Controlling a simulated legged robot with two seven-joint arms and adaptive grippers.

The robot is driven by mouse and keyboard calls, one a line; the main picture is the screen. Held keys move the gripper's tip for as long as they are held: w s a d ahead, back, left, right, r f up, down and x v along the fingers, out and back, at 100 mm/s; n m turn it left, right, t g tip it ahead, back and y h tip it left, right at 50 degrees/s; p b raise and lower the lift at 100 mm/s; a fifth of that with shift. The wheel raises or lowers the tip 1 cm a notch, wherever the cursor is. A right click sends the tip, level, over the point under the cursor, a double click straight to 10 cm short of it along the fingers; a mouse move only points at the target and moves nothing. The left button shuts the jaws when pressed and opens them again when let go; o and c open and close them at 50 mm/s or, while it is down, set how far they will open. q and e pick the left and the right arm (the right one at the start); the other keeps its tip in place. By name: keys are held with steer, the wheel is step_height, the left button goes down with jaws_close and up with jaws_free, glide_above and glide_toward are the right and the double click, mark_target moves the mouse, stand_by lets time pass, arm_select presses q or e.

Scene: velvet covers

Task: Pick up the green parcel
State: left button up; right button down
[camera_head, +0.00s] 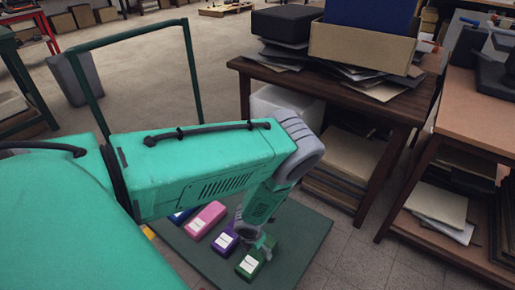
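The green parcel (246,272), with a white label on top, lies at the right end of a row of parcels on a flat dark green platform (305,237). My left arm comes in from the left and bends down over the row. My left gripper (258,241) is at the far end of the green parcel, overlapping it in the picture. The fingers are small and partly hidden, so I cannot tell whether they touch the parcel or how far apart they are. My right gripper is not in view.
Purple (222,244) and pink (205,220) parcels lie left of the green one. A blue parcel (179,216) is partly hidden by my arm. The platform has an upright frame handle (191,70). A loaded wooden table (345,105) stands behind; a workbench (475,125) stands right.

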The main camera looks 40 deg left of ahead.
mark_target(257, 254)
arm_select(q)
steer(key=shift+w+a+f, duration=0.1)
steer(key=shift+a+f, duration=0.05)
steer(key=shift+f, duration=0.45)
steer(key=shift+w+a+f, duration=0.1)
steer(key=shift+a+f, duration=0.05)
steer(key=shift+f, duration=0.4)
steer(key=shift+f+b, duration=0.25)
steer(key=shift+b, duration=0.15)
steer(key=f+b, duration=0.1)
steer(key=f, duration=0.1)
steer(key=f+b, duration=0.1)
steer(key=f, duration=0.1)
steer(key=shift+w+d+b, duration=0.35)
steer(key=shift+a+f, duration=0.15)
steer(key=shift+a, duration=0.2)
steer(key=shift+f, duration=0.1)
steer(key=shift+c, duration=1.1)
steer(key=c, duration=1.3)
steer(key=shift+d+r, duration=0.2)
steer(key=shift+c, duration=0.2)
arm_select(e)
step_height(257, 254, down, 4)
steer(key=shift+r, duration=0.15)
